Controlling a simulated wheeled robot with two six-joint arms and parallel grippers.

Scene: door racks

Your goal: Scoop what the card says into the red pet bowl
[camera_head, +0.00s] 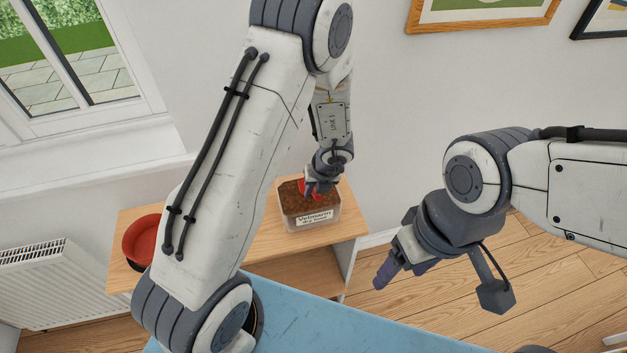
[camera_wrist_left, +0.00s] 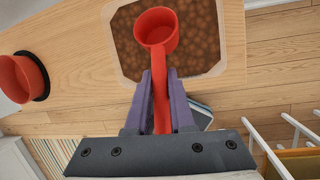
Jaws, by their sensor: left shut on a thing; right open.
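A clear bin of brown kibble (camera_head: 311,218) stands on the wooden shelf unit, its label reading "Velmarin dry food". My left gripper (camera_head: 318,186) is over the bin, shut on the handle of a red scoop (camera_wrist_left: 156,32). In the left wrist view the scoop's cup is above the kibble (camera_wrist_left: 196,38); its inside looks red with no kibble visible. The red pet bowl (camera_head: 141,241) stands at the left on the same top and shows at the left edge of the wrist view (camera_wrist_left: 18,78). My right gripper (camera_head: 398,272) is open and empty, off to the right. No card is visible.
The wooden top (camera_head: 262,243) is clear between bowl and bin, though my left arm hides part of it. A radiator (camera_head: 55,275) and window are at the left. Wooden floor (camera_head: 440,295) is at the right.

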